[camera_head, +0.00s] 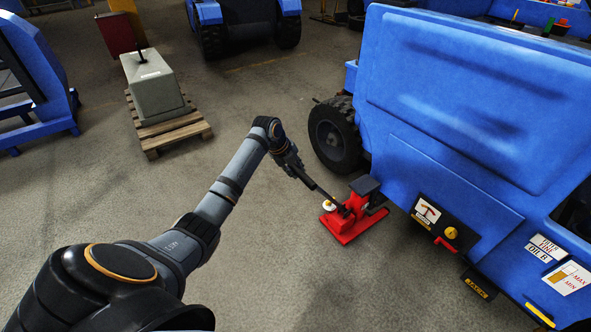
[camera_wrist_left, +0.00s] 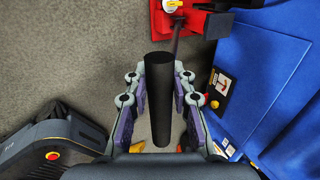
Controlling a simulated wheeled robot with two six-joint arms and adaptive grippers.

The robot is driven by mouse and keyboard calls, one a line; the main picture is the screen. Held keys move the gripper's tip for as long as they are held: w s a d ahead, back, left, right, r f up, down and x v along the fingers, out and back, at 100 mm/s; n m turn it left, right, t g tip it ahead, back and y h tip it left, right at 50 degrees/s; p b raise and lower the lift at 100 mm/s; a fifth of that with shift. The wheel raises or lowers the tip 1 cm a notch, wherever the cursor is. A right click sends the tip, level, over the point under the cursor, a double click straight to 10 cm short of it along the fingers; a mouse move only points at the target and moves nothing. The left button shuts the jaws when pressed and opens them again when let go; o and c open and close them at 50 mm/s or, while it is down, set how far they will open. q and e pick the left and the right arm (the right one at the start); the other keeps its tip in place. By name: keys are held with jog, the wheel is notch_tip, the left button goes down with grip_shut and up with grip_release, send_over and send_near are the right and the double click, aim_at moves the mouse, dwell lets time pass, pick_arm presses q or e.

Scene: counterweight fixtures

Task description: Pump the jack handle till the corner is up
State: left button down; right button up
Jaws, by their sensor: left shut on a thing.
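The red jack (camera_head: 352,212) stands on the floor beside the blue vehicle (camera_head: 470,110), close to its black wheel (camera_head: 335,134). Its dark top pad (camera_head: 365,185) lies near the vehicle's lower edge; I cannot tell if they touch. The jack's red body also shows at the top of the left wrist view (camera_wrist_left: 195,22). My left gripper (camera_head: 296,166) is shut on the black jack handle (camera_wrist_left: 161,100), which runs between its fingers toward the jack. In the head view the handle (camera_head: 322,190) slopes up from the jack to the gripper. My right gripper is out of view.
A grey counterweight block (camera_head: 150,85) sits on a wooden pallet (camera_head: 175,133) at upper left. Another blue machine (camera_head: 245,15) stands at the back, and blue framing (camera_head: 35,60) at far left. The vehicle's side carries a panel with a red lever (camera_head: 444,243). Open floor lies left of the jack.

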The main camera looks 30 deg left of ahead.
pick_arm(q)
jog(key=s+a+f+t+h, duration=0.1)
jog(key=s+a+f+t, duration=0.1)
jog(key=s+f, duration=0.6)
jog(key=shift+a+t+b, duration=0.3)
jog(key=shift+a+b, duration=0.15)
jog(key=shift+a, duration=0.3)
jog(key=shift+s, duration=0.1)
